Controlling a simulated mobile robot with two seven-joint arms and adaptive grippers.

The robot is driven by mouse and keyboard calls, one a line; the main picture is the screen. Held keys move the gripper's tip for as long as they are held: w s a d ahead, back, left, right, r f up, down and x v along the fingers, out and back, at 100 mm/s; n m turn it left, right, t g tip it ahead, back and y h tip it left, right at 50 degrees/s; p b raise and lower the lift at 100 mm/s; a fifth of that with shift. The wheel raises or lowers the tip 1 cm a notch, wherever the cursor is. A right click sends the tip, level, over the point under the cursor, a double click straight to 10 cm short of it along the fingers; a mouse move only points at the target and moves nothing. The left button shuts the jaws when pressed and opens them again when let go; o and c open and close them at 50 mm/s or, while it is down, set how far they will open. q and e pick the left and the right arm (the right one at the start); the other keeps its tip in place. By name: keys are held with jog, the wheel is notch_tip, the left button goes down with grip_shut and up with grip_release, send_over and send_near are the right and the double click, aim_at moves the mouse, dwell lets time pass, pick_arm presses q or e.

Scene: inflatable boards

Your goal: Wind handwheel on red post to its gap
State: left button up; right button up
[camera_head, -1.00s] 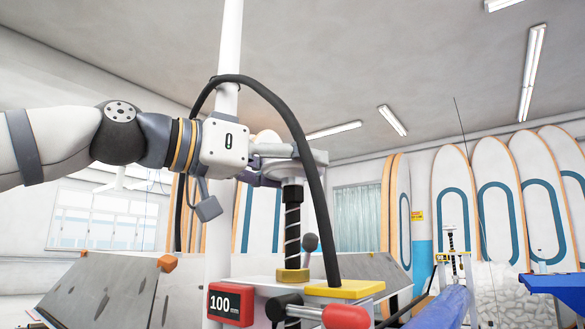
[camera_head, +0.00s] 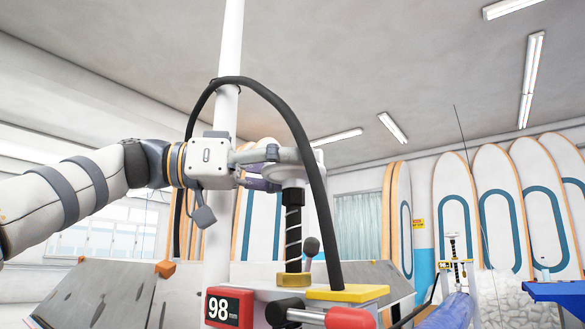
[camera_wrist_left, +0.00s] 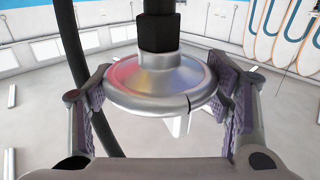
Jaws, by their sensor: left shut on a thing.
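The silver handwheel (camera_wrist_left: 160,82) is a round disc on a black screw shaft (camera_wrist_left: 158,30). My left gripper (camera_wrist_left: 160,72) has its purple-padded fingers on opposite sides of the rim and is shut on it. In the head view my left gripper (camera_head: 262,166) reaches in from the left at the top of the threaded screw (camera_head: 293,232); its fingers partly hide the wheel. The screw runs down into a brass nut (camera_head: 294,279) on the machine's top. A red display (camera_head: 229,307) on the machine front reads 98. My right gripper is not in view.
A black hose (camera_head: 303,135) arches close around my left gripper from the white pole (camera_head: 228,105) to a yellow block (camera_head: 346,293). A dark-knobbed lever (camera_head: 311,247) stands by the screw. Red (camera_head: 349,317) and black cylinders stick out in front. Boards (camera_head: 454,215) line the back wall.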

pick_arm(q)
jog(key=shift+r, duration=0.25)
jog(key=o, duration=1.2)
jog(key=shift+f, duration=0.1)
jog(key=a, duration=0.7)
jog(key=shift+s+a, duration=0.2)
jog(key=shift+s, duration=0.15)
